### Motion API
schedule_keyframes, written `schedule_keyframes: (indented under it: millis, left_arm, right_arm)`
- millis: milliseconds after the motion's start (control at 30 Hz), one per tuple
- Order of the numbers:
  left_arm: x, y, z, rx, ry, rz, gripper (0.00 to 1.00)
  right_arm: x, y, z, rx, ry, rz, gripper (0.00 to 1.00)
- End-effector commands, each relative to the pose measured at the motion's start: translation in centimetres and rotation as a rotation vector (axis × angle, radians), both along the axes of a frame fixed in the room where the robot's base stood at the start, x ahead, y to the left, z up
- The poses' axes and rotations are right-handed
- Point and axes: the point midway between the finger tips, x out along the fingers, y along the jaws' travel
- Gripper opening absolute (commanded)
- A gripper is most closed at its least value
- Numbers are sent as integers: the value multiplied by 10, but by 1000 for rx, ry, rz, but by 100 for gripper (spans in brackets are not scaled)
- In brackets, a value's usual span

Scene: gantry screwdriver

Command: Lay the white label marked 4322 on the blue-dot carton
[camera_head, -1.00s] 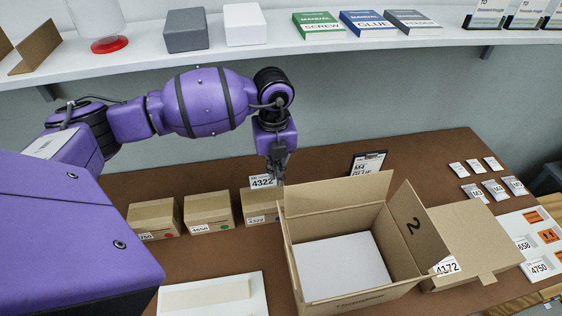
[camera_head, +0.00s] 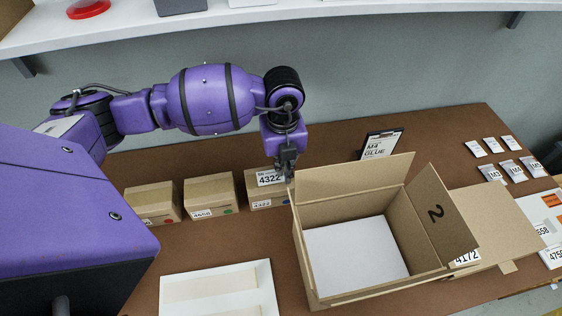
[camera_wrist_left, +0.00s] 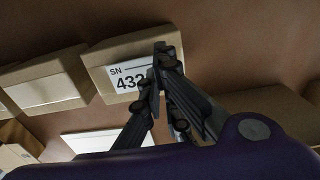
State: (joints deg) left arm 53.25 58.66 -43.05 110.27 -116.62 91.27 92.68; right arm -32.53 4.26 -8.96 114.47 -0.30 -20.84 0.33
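The white label marked 4322 (camera_head: 270,177) is over the top face of the right-hand small carton (camera_head: 254,188); whether it touches is hard to tell. This carton bears a small 4322 tag on its front and a small dot that looks blue. In the left wrist view, the label (camera_wrist_left: 128,77) appears against the carton (camera_wrist_left: 105,55), its right end hidden by the fingers. My left gripper (camera_head: 287,172) is at the label's right end. Its fingertips (camera_wrist_left: 166,58) are together and appear to pinch the label. My right gripper is out of view.
Two similar cartons stand to the left, one with a green dot (camera_head: 209,195), one with a red dot (camera_head: 154,203). A large open box (camera_head: 330,205) stands close on the right. A black M4 glue card (camera_head: 381,145) is behind it. A white tray (camera_head: 218,290) lies in front.

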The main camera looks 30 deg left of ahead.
Motion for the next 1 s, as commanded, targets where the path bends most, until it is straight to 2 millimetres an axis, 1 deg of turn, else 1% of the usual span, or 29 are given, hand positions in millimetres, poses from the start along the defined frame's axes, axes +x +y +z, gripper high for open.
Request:
schedule_keyframes:
  millis: [200,367,1000]
  left_arm:
    - [0,0,0,0,0,0,0]
    - [0,0,0,0,0,0,0]
    - [0,0,-5,0,0,-1,0]
  right_arm:
    - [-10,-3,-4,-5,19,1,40]
    - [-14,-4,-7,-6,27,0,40]
    - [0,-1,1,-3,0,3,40]
